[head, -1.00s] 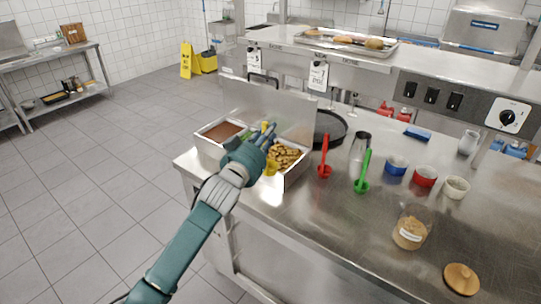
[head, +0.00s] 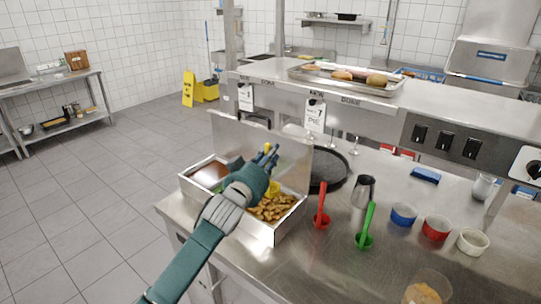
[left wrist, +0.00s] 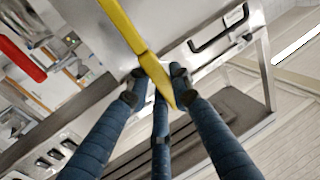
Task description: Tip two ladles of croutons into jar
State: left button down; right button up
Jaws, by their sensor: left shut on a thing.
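My left gripper (head: 264,162) is shut on a yellow ladle, whose handle (left wrist: 122,22) runs between its fingers in the left wrist view. The ladle's yellow bowl (head: 273,188) shows just beyond the gripper, over the back of the croutons (head: 270,208); I cannot tell whether it holds any. The croutons lie in the right compartment of a steel box (head: 262,232). The glass jar (head: 428,284) stands at the lower edge of the head view, largely cut off, with tan contents visible. My right gripper is not in view.
A red ladle (head: 321,213) and a green ladle (head: 367,232) stand right of the box. Blue (head: 403,215), red (head: 436,228) and white (head: 472,242) cups stand farther right. A steel pitcher (head: 363,191) and a dark round pan (head: 329,169) are behind.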

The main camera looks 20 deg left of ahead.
aim_at(271, 191)
pick_arm(q)
jog(key=f, duration=0.1)
jog(key=f+b, duration=0.2)
jog(key=shift+w, duration=0.25)
notch_tip(271, 191, down, 4)
jog(key=shift+r+b, duration=0.1)
jog(key=shift+b, duration=1.1)
notch_tip(271, 191, down, 3)
jog(key=shift+w+r+b, duration=0.15)
jog(key=shift+r+b, duration=0.05)
jog(key=shift+b, duration=0.55)
jog(key=shift+f, duration=0.2)
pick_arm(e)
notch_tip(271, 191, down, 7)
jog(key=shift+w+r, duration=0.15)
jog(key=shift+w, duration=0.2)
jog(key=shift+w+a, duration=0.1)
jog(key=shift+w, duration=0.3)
pick_arm(q)
jog(key=shift+r, duration=0.2)
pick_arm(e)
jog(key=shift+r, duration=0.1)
